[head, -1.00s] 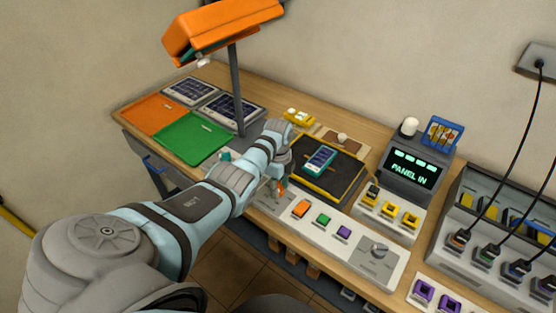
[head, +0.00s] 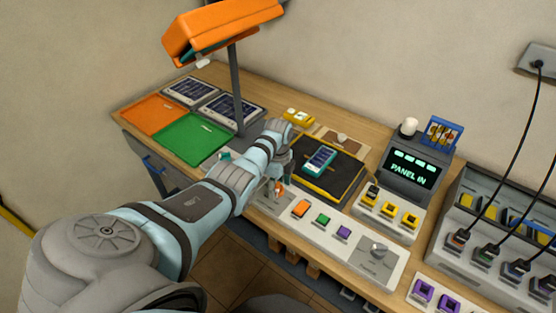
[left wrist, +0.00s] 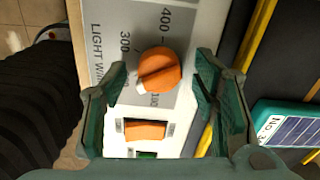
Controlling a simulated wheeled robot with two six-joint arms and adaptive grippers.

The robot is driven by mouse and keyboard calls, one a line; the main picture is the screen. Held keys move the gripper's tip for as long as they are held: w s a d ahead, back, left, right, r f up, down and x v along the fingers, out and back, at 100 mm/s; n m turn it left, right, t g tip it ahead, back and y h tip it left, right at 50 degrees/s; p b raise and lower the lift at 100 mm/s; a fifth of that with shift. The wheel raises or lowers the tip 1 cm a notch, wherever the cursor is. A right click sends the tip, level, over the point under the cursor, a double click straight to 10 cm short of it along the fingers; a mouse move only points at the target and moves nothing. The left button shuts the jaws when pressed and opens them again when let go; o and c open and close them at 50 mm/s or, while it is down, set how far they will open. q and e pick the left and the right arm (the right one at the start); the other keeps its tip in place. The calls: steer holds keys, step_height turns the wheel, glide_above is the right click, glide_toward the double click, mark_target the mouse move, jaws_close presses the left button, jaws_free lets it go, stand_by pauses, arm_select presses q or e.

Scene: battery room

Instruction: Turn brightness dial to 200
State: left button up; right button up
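The orange dial knob (left wrist: 160,70) sits on a grey panel face (left wrist: 104,15) marked "LIGHT W…", with 300 and 400 legible. Its white pointer mark is on the knob's lower-left edge in the left wrist view; part of the scale there is hidden. My left gripper (left wrist: 162,88) is open, with one finger on each side of the knob and gaps visible between. In the head view my left gripper (head: 274,191) is over the panel's left end and largely covers the orange knob (head: 280,187). My right gripper is not in view.
Orange (head: 301,208), green (head: 323,219) and purple (head: 343,232) buttons run right of the dial. A grey knob (head: 378,250) is further right. A small solar panel (head: 319,160) lies on a black mat behind. An orange lamp (head: 222,30) hangs over the bench's left.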

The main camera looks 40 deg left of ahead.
mark_target(278, 185)
arm_select(q)
step_height(278, 185, up, 12)
stand_by(0.5)
